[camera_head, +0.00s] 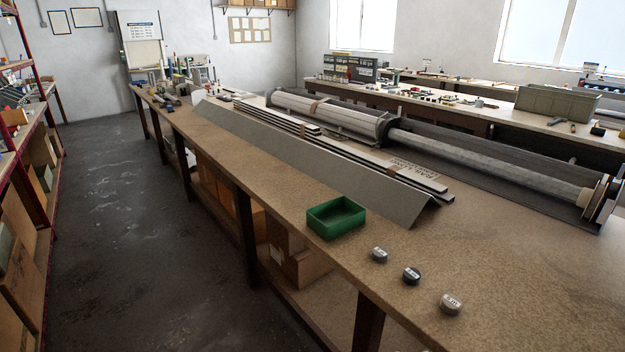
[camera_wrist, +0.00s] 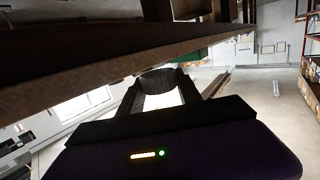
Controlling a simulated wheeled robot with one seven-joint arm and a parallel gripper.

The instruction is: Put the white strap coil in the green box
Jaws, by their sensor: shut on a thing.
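The green box (camera_head: 337,230) is an open tray standing near the front edge of the workbench. A green patch, probably the same box, shows in the wrist view (camera_wrist: 193,55) beyond my fingers. My gripper (camera_wrist: 160,86) is outside the head view. In the wrist view it is shut on a round strap coil (camera_wrist: 158,77) between its fingertips. The coil looks dark in shade, so I cannot tell its true colour. No clearly white coil shows on the bench in the head view.
A grey coil (camera_head: 380,255), a black coil (camera_head: 411,276) and a pale grey coil (camera_head: 451,304) lie in a row right of the box. A long angled metal profile (camera_head: 330,160) lies behind it. A dark bench edge crosses the wrist view close by.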

